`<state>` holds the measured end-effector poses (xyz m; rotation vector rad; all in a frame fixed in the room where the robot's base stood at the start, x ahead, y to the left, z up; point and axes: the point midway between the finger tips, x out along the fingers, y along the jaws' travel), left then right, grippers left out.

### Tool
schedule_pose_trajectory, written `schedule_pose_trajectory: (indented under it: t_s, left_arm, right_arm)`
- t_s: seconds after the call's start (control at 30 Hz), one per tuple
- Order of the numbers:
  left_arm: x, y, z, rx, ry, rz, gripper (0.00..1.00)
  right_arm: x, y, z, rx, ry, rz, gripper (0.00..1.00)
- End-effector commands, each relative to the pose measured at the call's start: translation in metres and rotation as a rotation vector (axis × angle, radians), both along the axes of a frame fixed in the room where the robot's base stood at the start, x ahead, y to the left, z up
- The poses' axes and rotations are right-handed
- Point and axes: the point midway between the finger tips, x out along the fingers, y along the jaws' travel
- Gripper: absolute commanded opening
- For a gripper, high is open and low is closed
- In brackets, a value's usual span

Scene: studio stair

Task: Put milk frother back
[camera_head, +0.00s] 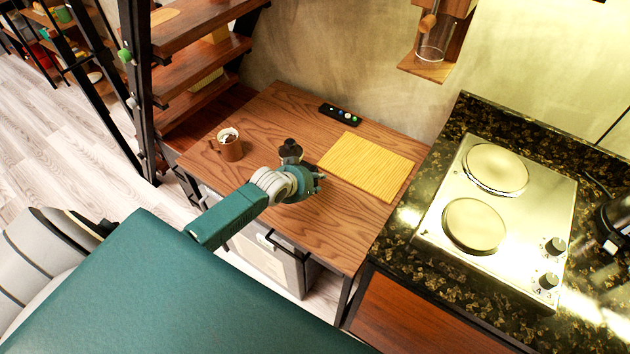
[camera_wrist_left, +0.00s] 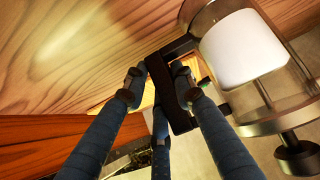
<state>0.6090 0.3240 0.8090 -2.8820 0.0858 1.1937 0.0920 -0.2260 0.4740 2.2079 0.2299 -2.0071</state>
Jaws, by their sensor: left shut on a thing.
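My right gripper is in neither view.
A two-plate hob (camera_head: 500,215) sits on the dark counter at right. Wooden stairs (camera_head: 205,45) rise at left. A wall shelf (camera_head: 425,68) holds a glass container.

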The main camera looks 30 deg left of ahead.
Motion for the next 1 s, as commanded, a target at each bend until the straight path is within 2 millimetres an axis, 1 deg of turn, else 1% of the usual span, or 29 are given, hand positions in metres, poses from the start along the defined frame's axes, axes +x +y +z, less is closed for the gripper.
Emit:
schedule_pose_trajectory:
  t_s: [0.03,0.07,0.1,0.13,0.37,0.47,0.53,0.67,1.0]
  left_arm:
    - [0.000,0.000,-0.001,0.000,0.000,0.000,0.29]
    - [0.000,0.000,-0.001,0.000,0.000,0.000,0.35]
    - [0.000,0.000,-0.001,0.000,0.001,0.000,0.43]
    - [0.000,0.000,-0.001,0.000,0.001,0.000,0.44]
    - [0.000,0.000,-0.001,0.000,0.001,0.000,0.44]
    - [0.000,0.000,0.003,0.000,0.001,0.000,0.44]
    - [-0.004,0.000,0.005,0.000,0.001,-0.001,0.44]
    - [-0.016,0.001,0.016,0.001,0.001,-0.002,0.44]
    - [-0.062,0.003,0.061,0.001,0.002,-0.002,0.44]
  right_arm:
    - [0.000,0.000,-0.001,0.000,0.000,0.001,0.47]
    - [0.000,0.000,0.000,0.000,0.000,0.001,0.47]
    - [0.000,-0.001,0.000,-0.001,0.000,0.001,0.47]
    - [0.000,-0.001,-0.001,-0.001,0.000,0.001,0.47]
    - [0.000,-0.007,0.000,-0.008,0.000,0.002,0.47]
    - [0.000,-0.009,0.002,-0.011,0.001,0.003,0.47]
    - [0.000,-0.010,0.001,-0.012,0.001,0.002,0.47]
    - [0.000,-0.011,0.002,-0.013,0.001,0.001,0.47]
    - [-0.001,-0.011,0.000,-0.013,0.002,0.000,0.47]
